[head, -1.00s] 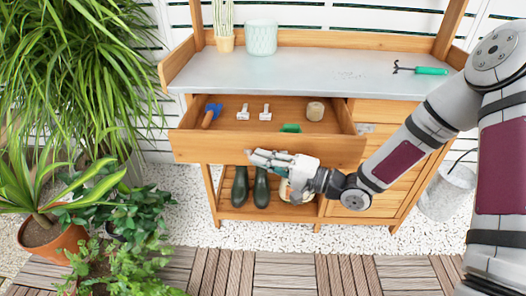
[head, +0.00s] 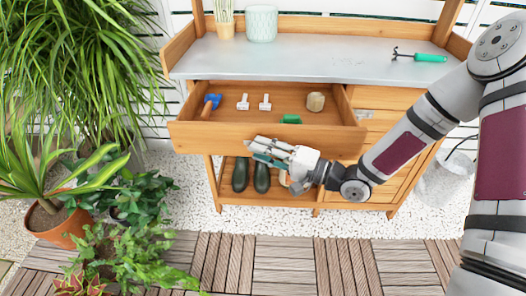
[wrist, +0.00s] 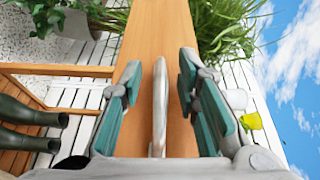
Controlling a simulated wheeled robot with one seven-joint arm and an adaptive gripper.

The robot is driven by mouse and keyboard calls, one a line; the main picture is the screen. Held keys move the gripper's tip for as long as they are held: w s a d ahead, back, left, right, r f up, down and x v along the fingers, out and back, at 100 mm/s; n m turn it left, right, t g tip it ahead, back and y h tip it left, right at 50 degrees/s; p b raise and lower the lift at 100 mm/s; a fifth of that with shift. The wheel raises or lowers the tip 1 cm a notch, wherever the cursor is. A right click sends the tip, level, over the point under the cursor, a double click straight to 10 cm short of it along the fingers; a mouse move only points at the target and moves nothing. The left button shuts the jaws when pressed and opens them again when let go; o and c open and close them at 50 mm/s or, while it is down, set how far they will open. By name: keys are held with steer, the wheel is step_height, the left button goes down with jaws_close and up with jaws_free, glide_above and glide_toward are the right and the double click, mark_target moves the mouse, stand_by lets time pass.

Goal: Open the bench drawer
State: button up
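The bench drawer (head: 228,139) is pulled out from under the worktop, and its inside shows. The wooden drawer front (wrist: 155,35) lies beyond the handle. The handle is hidden in the head view.
The drawer holds a blue-bladed trowel (head: 210,105), two white tags (head: 265,102), a twine roll (head: 316,101) and a green item (head: 291,119). Dark boots (head: 262,176) stand on the shelf below. Plants (head: 125,260) crowd the left; decking in front is clear.

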steer(key=v, duration=1.2)
stand_by(0.3)
